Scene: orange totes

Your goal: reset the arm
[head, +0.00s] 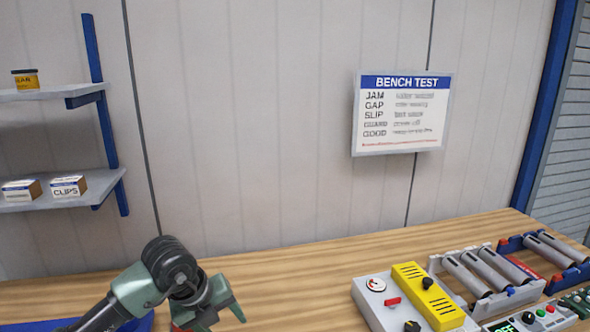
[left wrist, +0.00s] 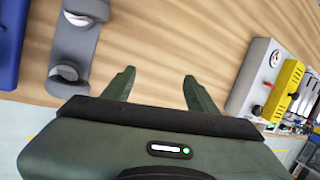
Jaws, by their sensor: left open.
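My left arm comes in at the lower left of the head view. Its green left gripper (head: 208,316) is low over the wooden bench, partly cut off by the bottom edge. In the left wrist view the two fingers of the left gripper (left wrist: 159,76) are spread apart with nothing between them, and bare bench shows beyond them. My right gripper is in neither view.
A grey test box with a yellow cover (head: 425,290) stands on the bench's right, beside roller racks (head: 490,272). A grey part (left wrist: 72,45) and a blue object (left wrist: 8,42) lie left in the wrist view. The bench (head: 300,275) middle is clear.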

